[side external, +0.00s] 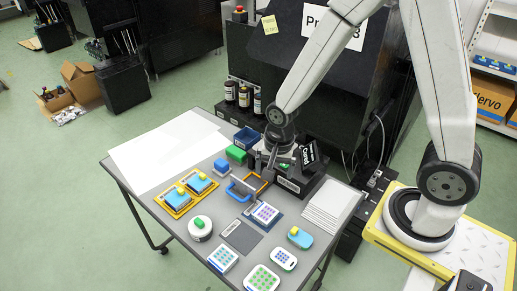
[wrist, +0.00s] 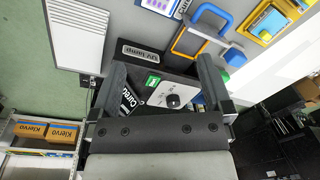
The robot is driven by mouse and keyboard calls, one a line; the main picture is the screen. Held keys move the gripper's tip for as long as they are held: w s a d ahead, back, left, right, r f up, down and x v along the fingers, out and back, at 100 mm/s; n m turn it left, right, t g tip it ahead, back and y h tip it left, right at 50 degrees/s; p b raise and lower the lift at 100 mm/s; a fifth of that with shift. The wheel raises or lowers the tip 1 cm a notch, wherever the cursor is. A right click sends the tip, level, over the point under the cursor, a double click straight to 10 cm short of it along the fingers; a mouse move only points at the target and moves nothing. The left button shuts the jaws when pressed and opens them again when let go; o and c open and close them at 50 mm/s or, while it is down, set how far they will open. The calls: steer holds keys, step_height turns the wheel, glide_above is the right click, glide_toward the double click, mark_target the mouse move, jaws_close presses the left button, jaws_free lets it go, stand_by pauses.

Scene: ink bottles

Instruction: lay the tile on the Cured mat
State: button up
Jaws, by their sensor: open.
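Several white tiles with coloured dots lie at the table's front. One with purple dots (side external: 264,213) sits on a blue-edged plate, partly visible in the wrist view (wrist: 160,5); others have teal dots (side external: 223,258) and green dots (side external: 262,279). I cannot tell which is the task's tile.
A blue handle (side external: 238,191) and an orange frame (side external: 256,182) lie in front of the lamp. White sheets (side external: 325,212) lie right.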

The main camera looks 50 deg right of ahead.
steer(key=s+d+r+n+t, duration=0.1)
steer(key=s+r+n, duration=0.3)
steer(key=n, duration=0.7)
step_height(320, 180, up, 3)
steer(key=shift+s+d+f+n+t, duration=0.15)
steer(key=shift+s+d+n+t, duration=0.15)
steer(key=shift+s+d+n, duration=0.1)
stand_by(1.7)
